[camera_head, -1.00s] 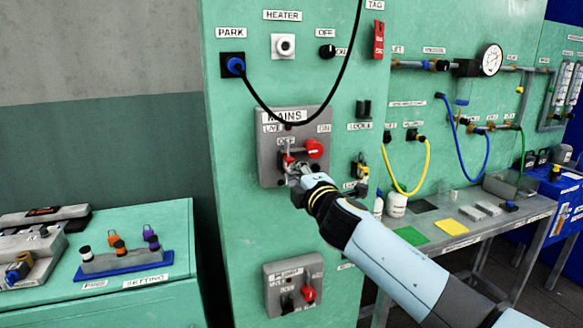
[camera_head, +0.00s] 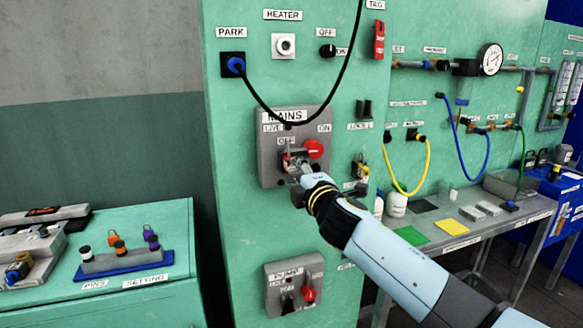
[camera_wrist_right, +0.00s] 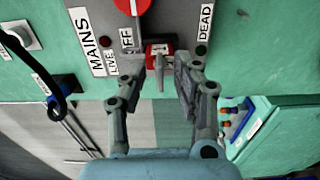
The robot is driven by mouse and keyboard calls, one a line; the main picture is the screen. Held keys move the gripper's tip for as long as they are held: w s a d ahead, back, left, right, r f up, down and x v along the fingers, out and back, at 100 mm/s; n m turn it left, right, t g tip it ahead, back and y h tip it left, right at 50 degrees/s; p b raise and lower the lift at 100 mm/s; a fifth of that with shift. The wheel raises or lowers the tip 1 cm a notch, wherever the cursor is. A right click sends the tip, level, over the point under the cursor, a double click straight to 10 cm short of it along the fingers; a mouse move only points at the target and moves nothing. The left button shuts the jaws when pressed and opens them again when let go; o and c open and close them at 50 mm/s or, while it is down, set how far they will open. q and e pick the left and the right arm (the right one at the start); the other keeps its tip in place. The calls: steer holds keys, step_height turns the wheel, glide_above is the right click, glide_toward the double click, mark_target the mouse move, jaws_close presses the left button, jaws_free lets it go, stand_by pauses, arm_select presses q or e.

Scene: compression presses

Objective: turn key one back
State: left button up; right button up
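The grey MAINS panel (camera_head: 267,150) is on the green cabinet front, with a red round knob (camera_head: 314,148) on it. In the right wrist view a small red block (camera_wrist_right: 158,49) sits on the panel below the red knob (camera_wrist_right: 132,5). A thin grey piece, which looks like the key (camera_wrist_right: 160,77), sticks out from it. My right gripper (camera_wrist_right: 161,65) is open, with one finger on each side of this piece and gaps visible. In the head view my right gripper (camera_head: 298,178) is in front of the panel's lower part and hides much of the key. My left gripper is not in view.
A black cable (camera_head: 258,98) hangs from the PARK socket across the panel's top. The PUMP panel (camera_head: 293,284) is below. A bench with a blue rack (camera_head: 123,264) of coloured pins stands at left. Yellow and blue hoses hang at right.

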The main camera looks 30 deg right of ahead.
stand_by(0.3)
steer(key=o, duration=0.6)
steer(key=shift+c, duration=0.2)
steer(key=v, duration=1.2)
